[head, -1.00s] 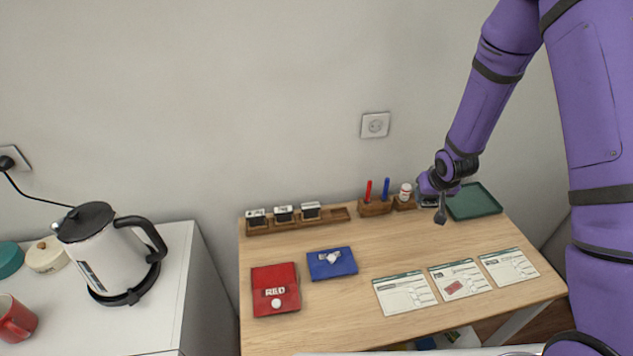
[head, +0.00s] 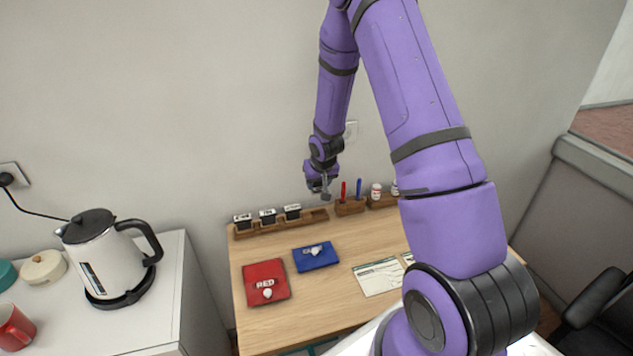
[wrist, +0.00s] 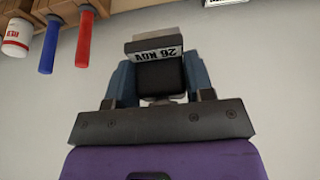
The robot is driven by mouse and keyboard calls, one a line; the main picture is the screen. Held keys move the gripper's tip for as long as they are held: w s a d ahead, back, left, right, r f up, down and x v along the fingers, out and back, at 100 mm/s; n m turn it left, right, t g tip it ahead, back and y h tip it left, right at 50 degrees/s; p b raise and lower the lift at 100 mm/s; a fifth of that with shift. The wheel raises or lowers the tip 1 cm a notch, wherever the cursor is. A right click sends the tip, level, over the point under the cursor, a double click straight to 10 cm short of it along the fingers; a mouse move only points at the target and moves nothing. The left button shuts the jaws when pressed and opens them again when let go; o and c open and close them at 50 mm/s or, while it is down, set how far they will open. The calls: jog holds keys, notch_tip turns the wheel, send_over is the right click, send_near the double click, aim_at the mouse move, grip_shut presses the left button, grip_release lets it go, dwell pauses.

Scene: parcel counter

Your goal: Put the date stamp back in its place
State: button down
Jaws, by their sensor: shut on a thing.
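The date stamp (wrist: 158,48) is dark, with a white label reading "26 NOV" upside down in the wrist view. My gripper (wrist: 158,78) is shut on it, one finger on each side. In the head view my gripper (head: 320,187) is in the air above the right end of the wooden stamp rack (head: 316,216), near the wall. The stamp is small and hard to make out there. Three other stamps stand in the rack's left and middle slots, including one with a white-topped label (head: 292,211). The rack's right end is empty.
A pen holder (head: 350,208) with a red pen and a blue pen stands just right of the rack, beside a small bottle (head: 376,191). A red pad (head: 265,283) and a blue pad (head: 316,256) lie in front. My arm hides the table's right side.

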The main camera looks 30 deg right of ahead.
jog(key=shift+d+f, duration=0.15)
jog(key=shift+f, duration=0.75)
jog(key=shift+d+f, duration=0.15)
jog(key=shift+f, duration=0.75)
jog(key=shift+s+f, duration=0.1)
jog(key=shift+f, duration=0.45)
jog(key=shift+f, duration=2.9)
jog(key=c, duration=0.7)
grip_release()
jog(key=shift+r, duration=0.1)
jog(key=shift+v, duration=2.55)
jog(key=shift+o, duration=0.5)
jog(key=o, duration=0.5)
jog(key=shift+c, duration=0.2)
